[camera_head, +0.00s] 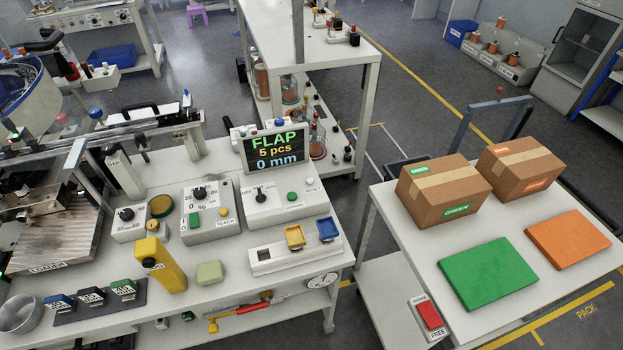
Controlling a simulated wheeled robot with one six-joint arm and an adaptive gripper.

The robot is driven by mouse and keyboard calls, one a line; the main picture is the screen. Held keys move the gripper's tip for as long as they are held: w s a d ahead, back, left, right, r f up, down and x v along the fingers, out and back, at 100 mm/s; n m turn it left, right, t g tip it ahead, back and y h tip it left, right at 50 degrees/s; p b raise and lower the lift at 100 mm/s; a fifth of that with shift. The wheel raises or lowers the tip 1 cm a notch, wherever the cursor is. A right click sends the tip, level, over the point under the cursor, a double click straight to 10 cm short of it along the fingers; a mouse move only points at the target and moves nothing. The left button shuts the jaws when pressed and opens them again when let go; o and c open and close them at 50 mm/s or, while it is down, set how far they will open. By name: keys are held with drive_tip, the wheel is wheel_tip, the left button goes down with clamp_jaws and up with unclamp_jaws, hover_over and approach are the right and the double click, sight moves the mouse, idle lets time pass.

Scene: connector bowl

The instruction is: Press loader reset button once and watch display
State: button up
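The display (272,150) stands at the back of the white bench and reads "FLAP", "5 pcs", "0 mm". In front of it is a grey control box (270,214) with a black rotary knob (260,194), a round green button (292,196) and a pale round button (310,181). The small labels by these buttons are too small to read, so I cannot tell which is the loader reset button. The label "LOADER" (47,268) is on the front edge of the metal unit at the left. My gripper is not in view.
Knob boxes, one marked "TEACH" (212,228), a yellow device (160,265) and a tray with small yellow and blue bins (262,261) crowd the bench. A cart (415,260) at the right holds two cartons and green and orange pads. Floor shows between bench and cart.

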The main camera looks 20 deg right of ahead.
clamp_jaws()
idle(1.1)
